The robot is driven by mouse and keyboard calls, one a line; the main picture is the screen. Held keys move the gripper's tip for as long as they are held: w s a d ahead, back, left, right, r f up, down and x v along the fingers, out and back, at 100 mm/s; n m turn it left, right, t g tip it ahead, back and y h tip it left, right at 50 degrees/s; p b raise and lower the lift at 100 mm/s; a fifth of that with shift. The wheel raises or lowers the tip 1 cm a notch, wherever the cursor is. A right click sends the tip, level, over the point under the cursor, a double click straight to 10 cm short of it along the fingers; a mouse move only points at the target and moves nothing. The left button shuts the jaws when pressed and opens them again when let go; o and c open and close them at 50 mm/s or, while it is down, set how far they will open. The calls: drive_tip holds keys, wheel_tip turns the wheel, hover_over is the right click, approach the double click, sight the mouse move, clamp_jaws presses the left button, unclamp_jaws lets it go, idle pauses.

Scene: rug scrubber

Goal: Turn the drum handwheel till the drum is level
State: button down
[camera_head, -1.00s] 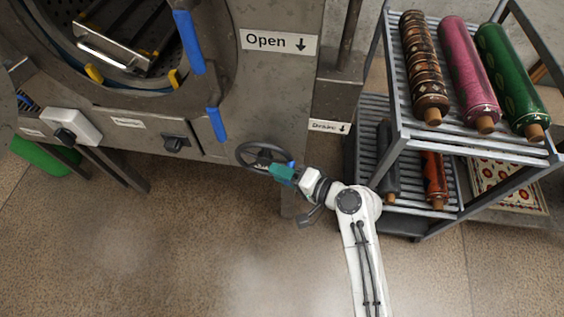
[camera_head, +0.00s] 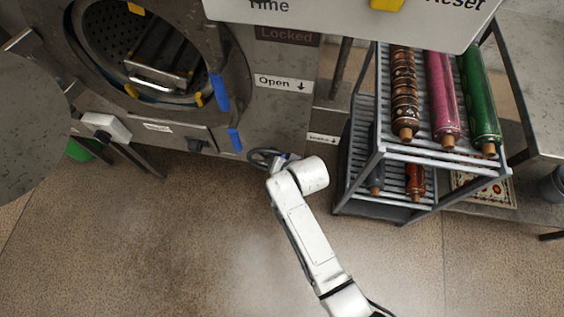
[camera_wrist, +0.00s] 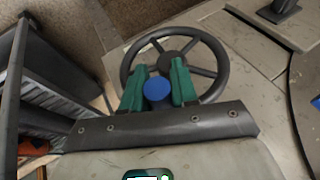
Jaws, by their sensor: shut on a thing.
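The drum handwheel (camera_wrist: 222,65) is a dark spoked wheel with a blue knob (camera_wrist: 157,89) on its near side in the wrist view. My gripper (camera_wrist: 158,80) has its two green fingers closed on either side of the knob. In the head view the handwheel (camera_head: 257,157) shows low on the machine's front, partly behind my white arm, which also hides most of my gripper. The drum (camera_head: 112,32) is a perforated round chamber at the upper left; the metal tray (camera_head: 158,76) inside looks tilted in the picture.
A rack (camera_head: 362,165) holding several rolled rugs stands right of the handwheel. A round grey door (camera_head: 30,130) is open at the left. A panel (camera_head: 320,14) crosses the top. The floor (camera_head: 170,230) in front is clear.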

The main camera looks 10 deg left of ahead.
drive_tip(key=shift+w+a+r+n+h+b, duration=0.1)
drive_tip(key=shift+a+r+n+h+b, duration=0.15)
drive_tip(key=shift+a+h, duration=0.6)
drive_tip(key=shift+s+a+r+n+h+b, duration=0.15)
drive_tip(key=shift+h+b, duration=0.25)
drive_tip(key=shift+h, duration=1)
drive_tip(key=shift+w+a+r+n+h+b, duration=0.25)
drive_tip(key=shift+a+h, duration=0.35)
drive_tip(key=shift+h, duration=0.55)
drive_tip(key=shift+s, duration=0.15)
drive_tip(key=shift+f, duration=0.1)
drive_tip(key=c, duration=1)
unclamp_jaws()
drive_tip(key=p+v, duration=0.1)
drive_tip(key=v, duration=0.9)
drive_tip(key=shift+a+r+p, duration=0.2)
drive_tip(key=shift+r+p, duration=0.1)
drive_tip(key=shift+r, duration=0.1)
